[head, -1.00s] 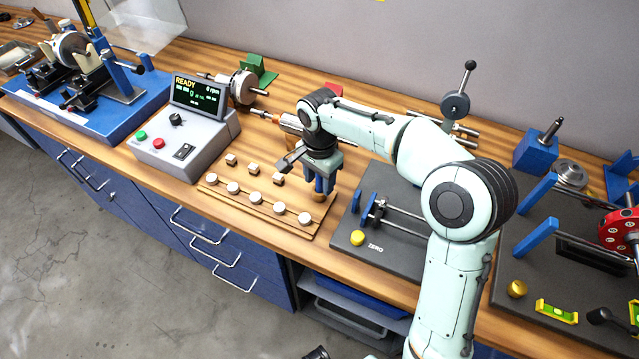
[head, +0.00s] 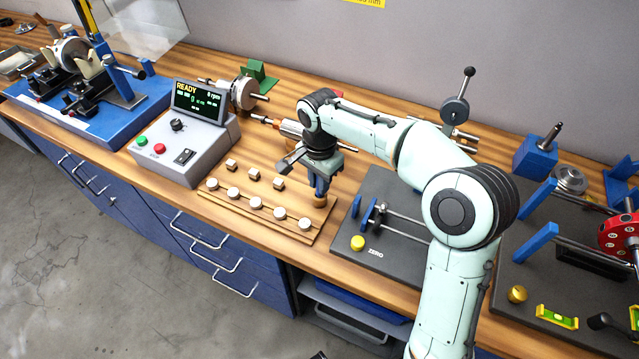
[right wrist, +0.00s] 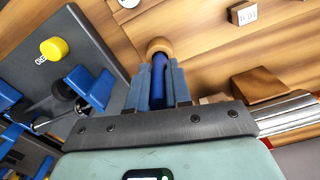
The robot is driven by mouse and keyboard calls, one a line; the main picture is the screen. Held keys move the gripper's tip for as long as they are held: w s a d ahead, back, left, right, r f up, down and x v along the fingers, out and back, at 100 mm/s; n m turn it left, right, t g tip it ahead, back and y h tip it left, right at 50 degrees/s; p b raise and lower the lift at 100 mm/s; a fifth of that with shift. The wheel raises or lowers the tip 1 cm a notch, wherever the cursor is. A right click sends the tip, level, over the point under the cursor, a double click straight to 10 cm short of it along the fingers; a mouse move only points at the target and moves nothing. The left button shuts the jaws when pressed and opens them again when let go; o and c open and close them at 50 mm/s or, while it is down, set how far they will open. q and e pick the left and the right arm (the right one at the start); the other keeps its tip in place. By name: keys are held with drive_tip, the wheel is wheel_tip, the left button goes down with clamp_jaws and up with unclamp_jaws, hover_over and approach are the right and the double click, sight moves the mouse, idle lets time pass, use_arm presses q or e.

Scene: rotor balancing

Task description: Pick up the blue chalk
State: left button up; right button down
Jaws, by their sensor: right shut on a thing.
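The blue chalk (right wrist: 158,78) shows in the right wrist view as a dark blue stick between the two blue fingers of my right gripper (right wrist: 165,82). Its far end meets a round wooden holder (right wrist: 159,46). In the head view my right gripper (head: 319,186) points down at the right end of the wooden board, just above the holder (head: 319,201). The gripper is shut on the chalk; the chalk is mostly hidden there by the fingers. I cannot tell whether the chalk's end is still inside the holder. My left gripper is not in view.
The wooden board (head: 240,222) carries several pale round pieces and small blocks left of the gripper. A control box (head: 187,146) reading READY stands further left. A dark plate with a yellow knob (head: 357,243) lies close on the right. A rotor stand (head: 555,255) is farther right.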

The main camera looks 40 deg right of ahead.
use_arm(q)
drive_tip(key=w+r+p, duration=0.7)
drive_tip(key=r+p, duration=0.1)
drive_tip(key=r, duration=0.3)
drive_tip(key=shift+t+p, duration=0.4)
use_arm(e)
wheel_tip(320, 180, up, 24)
drive_tip(key=shift+r, duration=0.15)
